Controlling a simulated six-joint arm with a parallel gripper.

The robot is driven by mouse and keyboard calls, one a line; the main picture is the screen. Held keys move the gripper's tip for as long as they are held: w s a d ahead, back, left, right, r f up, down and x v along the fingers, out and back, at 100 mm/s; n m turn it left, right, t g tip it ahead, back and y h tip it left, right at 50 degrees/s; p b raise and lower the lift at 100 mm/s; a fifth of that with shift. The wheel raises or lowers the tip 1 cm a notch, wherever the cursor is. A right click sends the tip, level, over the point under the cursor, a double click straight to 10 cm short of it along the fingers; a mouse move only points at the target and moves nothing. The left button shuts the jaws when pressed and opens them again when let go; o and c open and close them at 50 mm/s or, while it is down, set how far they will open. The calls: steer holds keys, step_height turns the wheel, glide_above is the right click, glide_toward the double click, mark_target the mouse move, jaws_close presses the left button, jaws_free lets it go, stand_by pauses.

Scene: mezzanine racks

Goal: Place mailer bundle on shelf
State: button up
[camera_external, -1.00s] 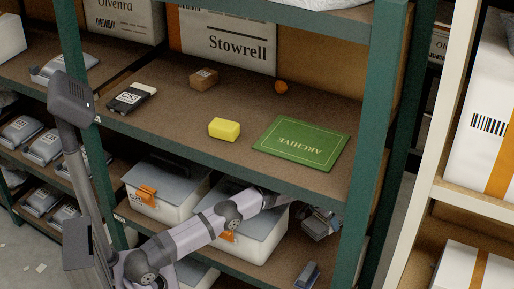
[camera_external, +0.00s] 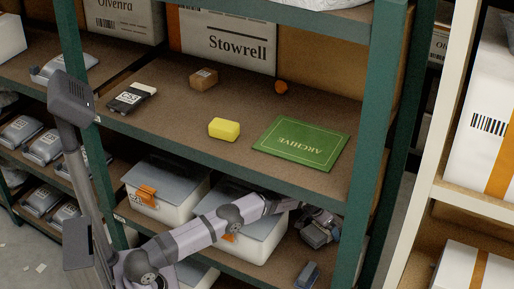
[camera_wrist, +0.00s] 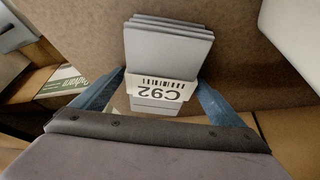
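The mailer bundle (camera_wrist: 168,52) is a grey stack of flat mailers with a white label reading C92, which appears upside down in the wrist view. It lies ahead of my gripper (camera_wrist: 160,78), with a blue fingertip close along each side. I cannot tell whether both fingertips press on it. In the external view my gripper (camera_external: 318,228) is low at the right, beneath the upper shelf and beside a lidded bin; the bundle is hard to separate from it there. The upper shelf (camera_external: 260,100) has a brown board and green frame.
The upper shelf holds a C53-labelled item (camera_external: 130,97), a small brown box (camera_external: 203,79), an orange ball (camera_external: 281,87), a yellow block (camera_external: 224,128) and a green archive folder (camera_external: 301,143). Lidded bins (camera_external: 165,190) stand below. A green post (camera_external: 370,150) stands right of my gripper.

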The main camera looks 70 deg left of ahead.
steer(key=shift+v, duration=1.2)
steer(key=shift+s+r, duration=0.1)
steer(key=shift+r, duration=3.85)
steer(key=shift+d, duration=0.1)
steer(key=d+m+t+b, duration=0.35)
steer(key=d+m, duration=0.25)
steer(key=d, duration=0.4)
steer(key=s+d+f+n+g+h+p, duration=0.1)
steer(key=s+d+g, duration=0.2)
steer(key=s, duration=1.2)
steer(key=s+d+g+p, duration=0.15)
steer(key=s+d, duration=0.25)
steer(key=s, duration=1)
steer(key=s+d+f+n+g+h+p, duration=0.1)
steer(key=s+d+g, duration=0.2)
steer(key=s, duration=1.2)
step_height(320, 180, up, 14)
steer(key=p, duration=1.3)
steer(key=shift+f, duration=0.25)
